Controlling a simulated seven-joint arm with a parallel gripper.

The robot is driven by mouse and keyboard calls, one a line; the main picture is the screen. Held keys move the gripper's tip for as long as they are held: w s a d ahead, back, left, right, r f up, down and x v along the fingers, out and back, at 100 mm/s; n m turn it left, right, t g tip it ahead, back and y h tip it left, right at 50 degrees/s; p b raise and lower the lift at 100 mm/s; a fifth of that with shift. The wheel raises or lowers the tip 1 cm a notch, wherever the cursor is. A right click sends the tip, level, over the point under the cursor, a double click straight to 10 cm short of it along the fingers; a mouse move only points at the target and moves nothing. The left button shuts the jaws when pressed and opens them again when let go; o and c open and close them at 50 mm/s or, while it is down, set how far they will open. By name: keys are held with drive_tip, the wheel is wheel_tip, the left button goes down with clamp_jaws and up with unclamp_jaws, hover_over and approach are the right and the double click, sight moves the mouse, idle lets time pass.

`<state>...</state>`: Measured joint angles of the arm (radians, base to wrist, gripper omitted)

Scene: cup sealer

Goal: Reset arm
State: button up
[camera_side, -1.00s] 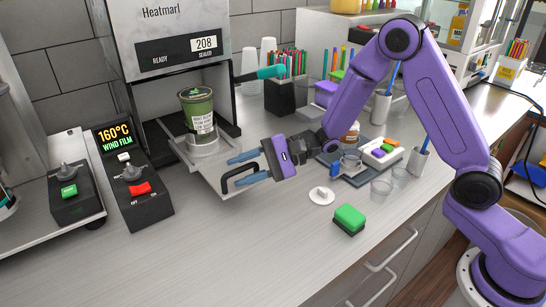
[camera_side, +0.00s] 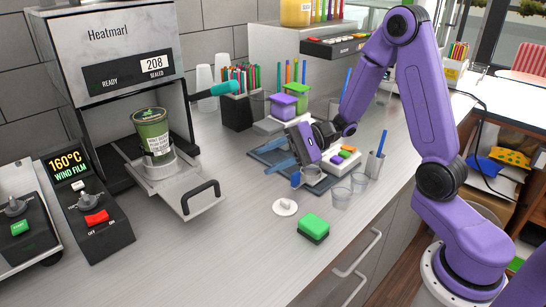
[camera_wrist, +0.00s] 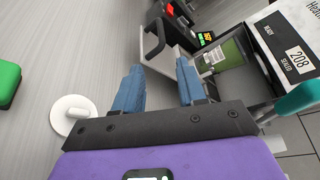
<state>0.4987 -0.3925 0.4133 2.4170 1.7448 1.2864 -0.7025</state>
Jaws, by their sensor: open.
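My gripper (camera_side: 288,168) is open and empty, held above the counter to the right of the cup sealer (camera_side: 112,48). Its two blue fingers also show in the wrist view (camera_wrist: 158,88), with nothing between them. The sealer's tray (camera_side: 190,185) is pulled out, with its black handle (camera_side: 200,197) toward the front. A green cup (camera_side: 152,132) with a white label stands upright in the tray's holder. The cup also shows in the wrist view (camera_wrist: 228,50). My fingers are apart from the handle and the cup.
A green sponge (camera_side: 313,227) and a white round lid-like piece (camera_side: 284,207) lie on the counter in front of my gripper. Clear cups (camera_side: 341,196) stand to the right. A teal lever (camera_side: 222,88) juts from the sealer.

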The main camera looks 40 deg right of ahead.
drive_tip(key=shift+d, duration=0.1)
drive_tip(key=s+a+n+g+h, duration=0.25)
drive_tip(key=s+n+g, duration=0.25)
drive_tip(key=s, duration=0.4)
drive_tip(key=s+a+n+g+h, duration=0.25)
drive_tip(key=s+n+g, duration=0.3)
drive_tip(key=s, duration=0.35)
drive_tip(key=s+d+f+n+t+h, duration=0.1)
drive_tip(key=s+d+n+t+h, duration=0.4)
drive_tip(key=s+d+n+h, duration=0.3)
drive_tip(key=shift+s+d+f+n+h, duration=0.15)
drive_tip(key=shift+s+d+n+h, duration=0.25)
drive_tip(key=shift+n, duration=1.85)
drive_tip(key=shift+a, duration=0.1)
